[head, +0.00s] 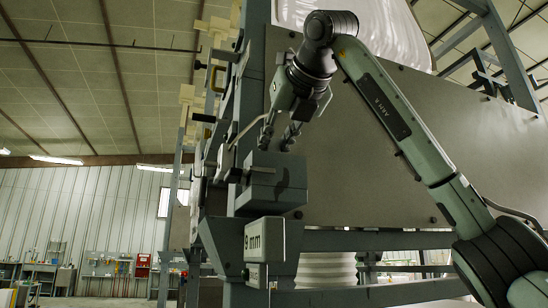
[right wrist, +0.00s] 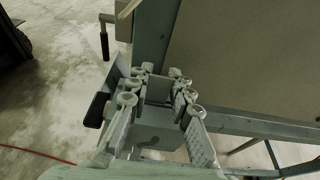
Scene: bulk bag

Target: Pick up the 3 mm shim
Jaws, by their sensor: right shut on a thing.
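My right gripper (head: 279,137) reaches down from above to the top of a grey box (head: 290,178) on the steel frame. In the right wrist view my right gripper (right wrist: 161,73) is shut on a grey piece (right wrist: 158,90) between its fingers. No 3 mm mark can be read on this piece, so I cannot tell for sure that it is the shim. The fingers hide part of it, and I cannot tell whether it touches the box. A plate reading 9 mm (head: 264,240) hangs below the box. My left gripper is not in view.
A large grey panel (head: 390,150) stands close behind and right of my right gripper. A steel upright (head: 252,70) and several brackets stand close on its left. A red cabinet (head: 143,265) and benches are far back at the left. The concrete floor (right wrist: 60,85) looks mostly clear.

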